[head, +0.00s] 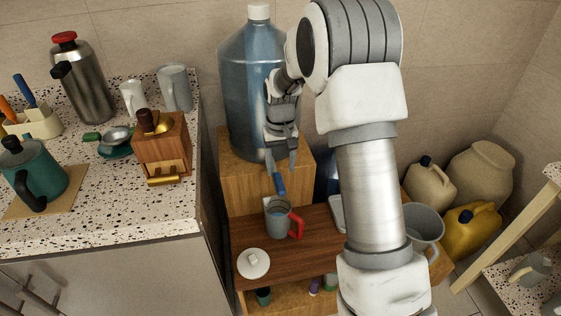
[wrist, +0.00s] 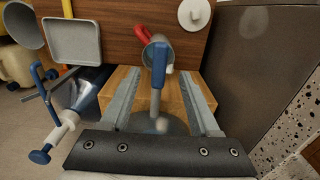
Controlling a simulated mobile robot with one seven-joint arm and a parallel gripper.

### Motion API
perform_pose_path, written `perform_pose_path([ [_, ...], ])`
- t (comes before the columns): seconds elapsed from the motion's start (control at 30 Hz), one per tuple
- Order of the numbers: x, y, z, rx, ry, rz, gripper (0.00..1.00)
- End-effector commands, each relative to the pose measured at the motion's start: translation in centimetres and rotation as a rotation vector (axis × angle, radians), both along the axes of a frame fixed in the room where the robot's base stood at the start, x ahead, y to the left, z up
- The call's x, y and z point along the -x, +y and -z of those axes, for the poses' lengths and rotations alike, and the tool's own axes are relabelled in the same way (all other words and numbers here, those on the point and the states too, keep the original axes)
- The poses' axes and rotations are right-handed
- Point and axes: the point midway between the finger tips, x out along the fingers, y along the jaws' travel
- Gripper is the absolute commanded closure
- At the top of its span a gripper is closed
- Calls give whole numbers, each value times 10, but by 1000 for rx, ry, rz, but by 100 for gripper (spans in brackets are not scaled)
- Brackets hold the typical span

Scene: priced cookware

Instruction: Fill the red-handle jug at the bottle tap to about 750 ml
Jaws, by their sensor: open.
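The red-handle jug (head: 279,222) stands upright on the brown wooden shelf, below the blue tap (head: 278,183) of the large blue water bottle (head: 235,85). Its red handle points right in the head view. The inside looks bluish, but I cannot read a water level. In the wrist view the jug (wrist: 153,41) is partly hidden behind the tap (wrist: 159,65). My gripper (head: 281,168) is open above the jug, in front of the bottle. In the wrist view its fingers (wrist: 161,74) are spread on either side of the blue tap, with gaps visible.
A white lid (head: 253,263) lies on the shelf in front of the jug. A grey tray (wrist: 73,40) and a grey bucket (head: 424,224) are to one side. A speckled counter (head: 130,222) with cookware is at left. Yellow (head: 470,228) and beige canisters stand at right.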

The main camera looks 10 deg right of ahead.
Motion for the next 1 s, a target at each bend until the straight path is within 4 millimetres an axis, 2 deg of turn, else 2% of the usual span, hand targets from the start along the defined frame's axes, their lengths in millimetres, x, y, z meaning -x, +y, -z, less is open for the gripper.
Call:
perform_pose_path([
  [0.03,0,0,14,0,2,0,38],
  [0.1,0,0,25,0,2,0,38],
  [0.4,0,0,60,0,0,0,38],
  [0.6,0,0,68,0,0,0,38],
  [0.9,0,0,68,0,0,0,38],
  [1.0,0,0,68,0,0,0,54],
])
